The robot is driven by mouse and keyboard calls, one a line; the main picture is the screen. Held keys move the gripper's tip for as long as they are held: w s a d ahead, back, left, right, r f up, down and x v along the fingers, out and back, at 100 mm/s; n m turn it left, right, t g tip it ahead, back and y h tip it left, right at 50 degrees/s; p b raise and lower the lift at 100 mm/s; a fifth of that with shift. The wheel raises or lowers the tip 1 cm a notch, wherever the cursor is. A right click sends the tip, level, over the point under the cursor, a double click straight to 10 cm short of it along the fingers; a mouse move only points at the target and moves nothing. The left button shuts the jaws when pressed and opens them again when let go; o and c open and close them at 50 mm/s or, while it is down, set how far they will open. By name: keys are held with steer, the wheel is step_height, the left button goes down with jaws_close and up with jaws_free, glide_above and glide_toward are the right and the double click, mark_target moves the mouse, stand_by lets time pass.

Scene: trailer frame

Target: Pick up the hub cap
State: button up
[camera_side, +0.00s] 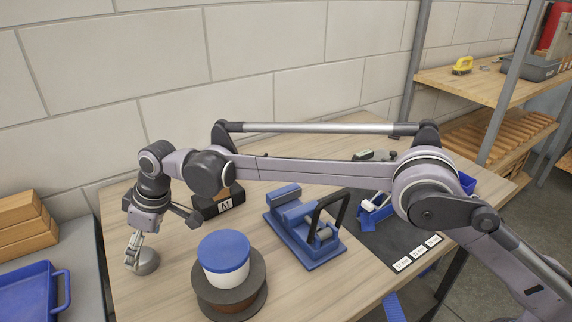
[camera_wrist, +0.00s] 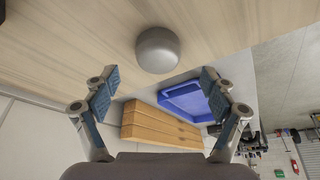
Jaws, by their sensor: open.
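The hub cap looks to be the small grey dome (camera_side: 147,262) on the wooden table near its left front edge. It also shows in the wrist view (camera_wrist: 158,50), top centre, as a smooth grey rounded cap on the wood. My gripper (camera_side: 133,262) points down just left of and very close to the cap in the side view; I cannot tell there whether it touches. In the wrist view my gripper (camera_wrist: 160,90) has its two fingers spread wide, with nothing between the tips, and the cap lies beyond them.
A spool (camera_side: 231,291) bearing a white tub with a blue lid (camera_side: 224,252) stands right of the cap. A blue clamp-like fixture (camera_side: 305,228) and a black block marked M (camera_side: 220,205) are farther back. A blue tray (camera_side: 32,293) lies left, off the table.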

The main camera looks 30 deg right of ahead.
mark_target(144, 255)
steer(key=shift+d+x, duration=0.1)
steer(key=shift+x, duration=1)
steer(key=shift+d+x, duration=0.15)
steer(key=shift+x, duration=1)
steer(key=c, duration=1.3)
steer(key=shift+o, duration=0.2)
